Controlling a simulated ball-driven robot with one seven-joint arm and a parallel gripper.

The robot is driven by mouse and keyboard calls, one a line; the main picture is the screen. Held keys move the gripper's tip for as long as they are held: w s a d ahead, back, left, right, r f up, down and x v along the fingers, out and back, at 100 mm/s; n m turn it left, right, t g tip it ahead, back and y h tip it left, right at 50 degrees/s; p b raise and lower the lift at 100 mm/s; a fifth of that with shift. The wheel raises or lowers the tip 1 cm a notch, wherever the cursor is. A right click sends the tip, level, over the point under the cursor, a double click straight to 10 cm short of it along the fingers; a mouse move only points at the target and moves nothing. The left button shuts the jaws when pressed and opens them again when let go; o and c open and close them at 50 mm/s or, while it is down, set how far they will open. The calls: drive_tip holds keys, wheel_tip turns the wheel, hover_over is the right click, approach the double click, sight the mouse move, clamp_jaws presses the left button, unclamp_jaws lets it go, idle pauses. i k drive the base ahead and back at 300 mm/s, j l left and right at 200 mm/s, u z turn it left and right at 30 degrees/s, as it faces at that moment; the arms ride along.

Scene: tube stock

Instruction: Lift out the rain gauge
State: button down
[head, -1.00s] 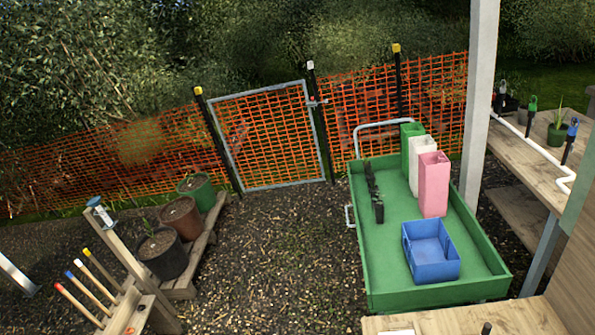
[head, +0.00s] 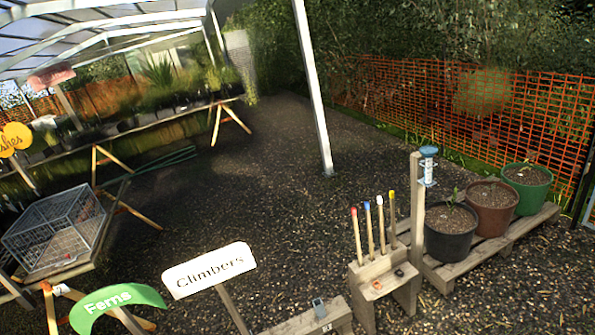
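What looks like the rain gauge (head: 428,167), a small blue-rimmed cylinder, is mounted on the upper side of an upright wooden post (head: 417,215) right of the middle. It stands upright and is small in view, so how it is held to the post is not clear. My gripper does not show in the head view.
Several colour-tipped stakes (head: 369,228) stand in a wooden block left of the post. Signs and a wire cage (head: 60,225) are at left. Gravel is clear in the middle.

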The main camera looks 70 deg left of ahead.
sight(429, 151)
drive_tip(key=u, duration=1.15)
drive_tip(key=i+l, duration=0.1)
drive_tip(key=i, duration=0.45)
drive_tip(key=i+l+u, duration=0.15)
drive_tip(key=i, duration=0.4)
drive_tip(key=i+l, duration=0.1)
drive_tip(key=i, duration=0.45)
drive_tip(key=i+l+u, duration=0.15)
drive_tip(key=i, duration=0.4)
drive_tip(key=i+l, duration=0.25)
drive_tip(key=i, duration=0.3)
drive_tip(key=i+l+u, duration=0.15)
drive_tip(key=i, duration=0.35)
drive_tip(key=i+l, duration=0.35)
drive_tip(key=i, duration=0.2)
drive_tip(key=j+u, duration=0.05)
